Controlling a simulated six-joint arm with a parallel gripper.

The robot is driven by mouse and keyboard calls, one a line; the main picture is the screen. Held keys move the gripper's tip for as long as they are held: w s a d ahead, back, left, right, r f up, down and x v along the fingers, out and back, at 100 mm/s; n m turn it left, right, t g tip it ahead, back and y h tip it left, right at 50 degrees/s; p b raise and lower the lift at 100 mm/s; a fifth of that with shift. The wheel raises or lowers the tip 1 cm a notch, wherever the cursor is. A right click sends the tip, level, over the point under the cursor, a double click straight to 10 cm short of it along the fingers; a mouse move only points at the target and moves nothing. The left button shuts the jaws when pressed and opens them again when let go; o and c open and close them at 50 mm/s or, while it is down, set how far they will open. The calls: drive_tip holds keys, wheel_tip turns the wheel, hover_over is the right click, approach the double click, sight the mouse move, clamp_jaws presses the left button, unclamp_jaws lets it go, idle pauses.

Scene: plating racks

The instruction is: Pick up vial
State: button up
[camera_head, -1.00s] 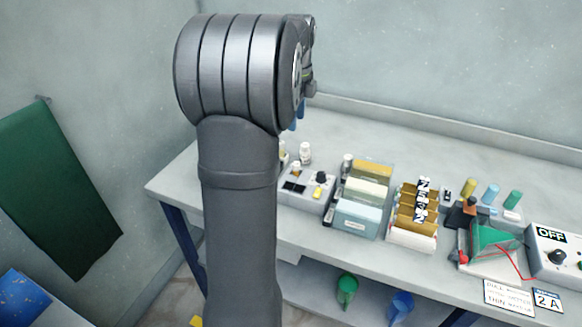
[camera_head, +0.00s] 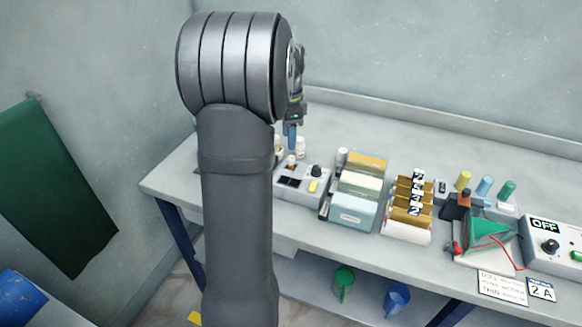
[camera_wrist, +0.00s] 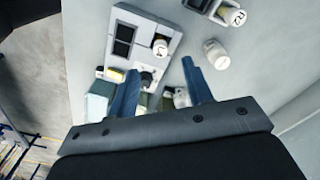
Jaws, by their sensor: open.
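Several small vials with white caps stand around my gripper. One vial (camera_head: 300,148) stands on the bench just right of my fingers in the head view. Another vial (camera_head: 291,162) stands at the grey control box. In the wrist view a vial with a marked cap (camera_wrist: 160,47) sits at the box, ahead of the gap between my fingers. A plain white vial (camera_wrist: 215,53) lies outside the right finger, and a vial marked 2 (camera_wrist: 231,16) is beyond. My gripper (camera_wrist: 160,68) is open and empty, its blue fingers (camera_head: 290,136) pointing down above the vials.
The grey box (camera_head: 302,181) has dark wells and a knob. Right of it stand a slotted rack with coloured plates (camera_head: 355,214), a numbered rack (camera_head: 407,230), coloured cylinders (camera_head: 485,187) and an OFF-labelled unit (camera_head: 565,252). The bench's back strip is clear.

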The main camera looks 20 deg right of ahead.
sight(291, 157)
drive_tip(key=f, duration=0.8)
drive_tip(key=shift+s+d+f, duration=0.1)
drive_tip(key=shift+d+f, duration=0.1)
drive_tip(key=shift+d, duration=0.1)
clamp_jaws()
drive_tip(key=shift+r, duration=0.55)
drive_tip(key=r, duration=0.3)
drive_tip(key=shift+s+d+r, duration=0.15)
drive_tip(key=shift+s+r, duration=0.1)
drive_tip(key=s+d+r, duration=0.5)
drive_tip(key=s+r, duration=0.1)
drive_tip(key=s, duration=0.3)
drive_tip(key=shift+s+d+r, duration=0.2)
drive_tip(key=shift+s, duration=0.1)
